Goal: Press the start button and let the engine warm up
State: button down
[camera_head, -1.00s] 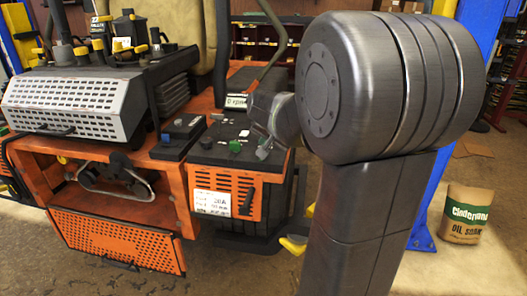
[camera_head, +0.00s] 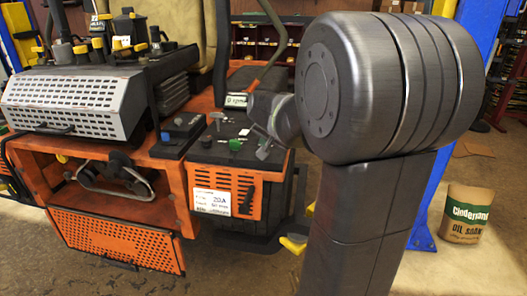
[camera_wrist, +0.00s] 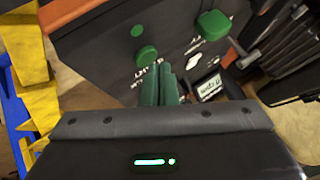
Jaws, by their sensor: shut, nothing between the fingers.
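The orange mower's dark control panel (camera_head: 215,153) carries a green button (camera_head: 235,145). In the wrist view a round green button (camera_wrist: 147,55) sits on the panel near white lettering, just beyond my fingertips. My gripper (camera_head: 263,152) is at the panel's right part, to the right of the green button; it shows in the wrist view as two green-tinted fingers (camera_wrist: 160,72) shut together and empty. Whether the tips touch the panel I cannot tell. A small display (camera_head: 236,100) reads 0 rpm; it also shows in the wrist view (camera_wrist: 209,86).
A second, blocky green control (camera_wrist: 213,25) and a white lever (camera_wrist: 208,58) are on the panel. A blue lift post (camera_head: 432,190) and an oil-absorbent bag (camera_head: 467,213) stand at the right.

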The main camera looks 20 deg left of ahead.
jog(key=shift+f+b, duration=0.35)
jog(key=shift+f, duration=0.2)
dwell(0.6)
jog(key=shift+r, duration=0.1)
jog(key=shift+r+p, duration=0.7)
jog(key=shift+r, duration=0.1)
jog(key=shift+r+p, duration=1.9)
jog(key=shift+r, duration=0.7)
jog(key=shift+f, duration=0.1)
